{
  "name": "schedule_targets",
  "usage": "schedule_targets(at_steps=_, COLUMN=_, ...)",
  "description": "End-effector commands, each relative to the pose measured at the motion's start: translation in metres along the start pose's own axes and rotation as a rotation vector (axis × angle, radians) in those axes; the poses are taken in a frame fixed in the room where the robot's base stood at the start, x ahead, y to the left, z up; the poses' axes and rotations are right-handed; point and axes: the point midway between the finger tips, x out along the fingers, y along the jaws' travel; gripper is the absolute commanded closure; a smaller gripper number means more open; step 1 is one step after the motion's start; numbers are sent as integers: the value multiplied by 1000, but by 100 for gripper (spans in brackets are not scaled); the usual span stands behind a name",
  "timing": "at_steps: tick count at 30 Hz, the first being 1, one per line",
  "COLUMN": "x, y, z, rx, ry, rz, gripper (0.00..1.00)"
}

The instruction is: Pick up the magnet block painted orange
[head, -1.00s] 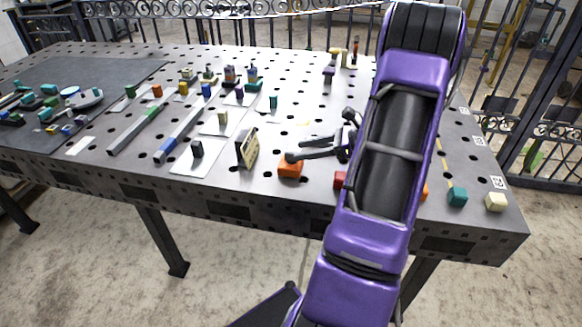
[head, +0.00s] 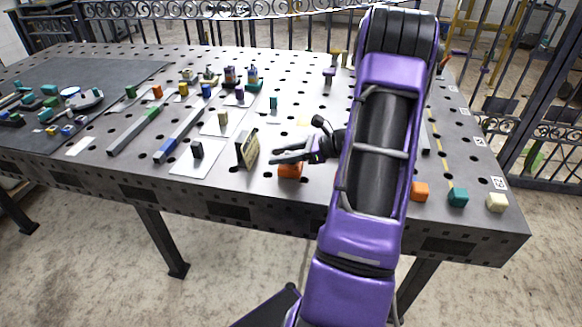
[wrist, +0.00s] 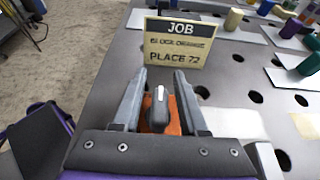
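An orange block (head: 290,171) stands near the front edge of the table, just right of the job sign (head: 247,149). My gripper (head: 280,151) is over this block, with its fingers apart. In the wrist view, the orange block (wrist: 174,127) shows between and below the two open fingers of my gripper (wrist: 160,80). A grey, rounded piece with a light top (wrist: 160,103) stands in front of the block and hides part of it. I cannot tell whether the fingers touch the block.
The job sign in the wrist view (wrist: 179,43) reads block orange, place 72. A dark block (head: 197,149) on a white plate is left of the sign. My arm hides part of the table.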

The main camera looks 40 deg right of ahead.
Motion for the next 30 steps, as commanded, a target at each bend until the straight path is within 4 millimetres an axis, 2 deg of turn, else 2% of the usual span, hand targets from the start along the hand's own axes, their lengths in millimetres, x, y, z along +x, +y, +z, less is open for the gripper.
schedule_targets(at_steps=1, x=0, y=0, z=0, rx=0, ry=0, rz=0, gripper=68)
schedule_targets(at_steps=6, x=0, y=0, z=0, rx=0, ry=0, rz=0, gripper=99)
schedule_targets(at_steps=30, x=-1, y=0, z=0, rx=0, ry=0, rz=0, gripper=100)
